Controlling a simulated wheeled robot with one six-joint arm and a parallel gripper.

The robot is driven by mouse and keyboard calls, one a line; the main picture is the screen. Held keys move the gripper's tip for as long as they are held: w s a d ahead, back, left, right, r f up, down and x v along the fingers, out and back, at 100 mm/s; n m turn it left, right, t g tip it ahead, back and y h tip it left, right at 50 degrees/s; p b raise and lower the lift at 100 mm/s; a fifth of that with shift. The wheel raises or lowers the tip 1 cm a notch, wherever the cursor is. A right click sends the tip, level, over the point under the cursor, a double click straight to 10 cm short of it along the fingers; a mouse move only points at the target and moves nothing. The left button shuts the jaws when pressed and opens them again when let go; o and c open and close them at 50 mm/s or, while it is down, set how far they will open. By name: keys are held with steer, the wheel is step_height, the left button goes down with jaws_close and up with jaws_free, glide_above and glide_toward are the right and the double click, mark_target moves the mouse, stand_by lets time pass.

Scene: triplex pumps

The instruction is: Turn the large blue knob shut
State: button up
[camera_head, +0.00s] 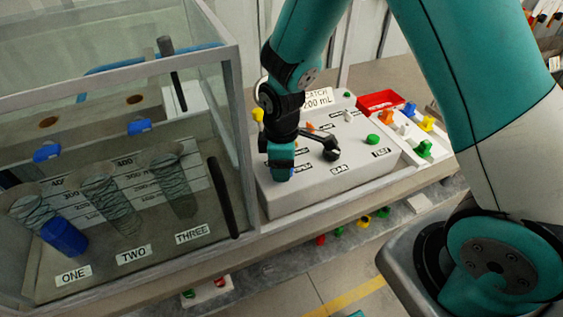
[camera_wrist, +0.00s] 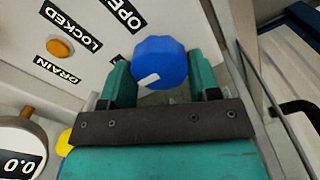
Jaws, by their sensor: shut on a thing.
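The large blue knob (camera_wrist: 160,62) shows in the wrist view on a light panel. It is faceted, with a white pointer mark towards its lower left. My gripper (camera_wrist: 159,70) has one teal finger on each side of the knob and is shut on it. Labels reading "LOCKED" (camera_wrist: 83,31) and "OPEN" (camera_wrist: 124,14) are beside it, the latter partly cut off. In the head view my gripper (camera_head: 280,170) points down at the near left part of the grey control box (camera_head: 310,193). It hides most of the knob there.
A black lever (camera_head: 328,150) and a green button (camera_head: 373,139) are right of my gripper on the box. A glass-walled tank (camera_head: 235,110) with several clear cylinders stands close on the left. A red tray (camera_head: 380,100) and coloured valves lie at the right.

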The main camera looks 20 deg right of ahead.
steer(key=shift+r, duration=0.1)
steer(key=o, duration=0.9)
step_height(320, 180, up, 17)
steer(key=shift+r+b, duration=0.2)
steer(key=shift+b, duration=0.65)
steer(key=s+a+r+m+y, duration=0.1)
steer(key=s+m, duration=0.1)
steer(key=s, duration=0.4)
steer(key=s+a+r+m+y, duration=0.1)
steer(key=s+a+m, duration=0.1)
steer(key=s, duration=0.4)
steer(key=s+a+r+m+y, duration=0.1)
steer(key=s+y, duration=0.1)
steer(key=s, duration=0.4)
steer(key=shift+s+a+r+m, duration=0.15)
steer(key=shift+a+r+m, duration=0.1)
steer(key=shift+m, duration=0.15)
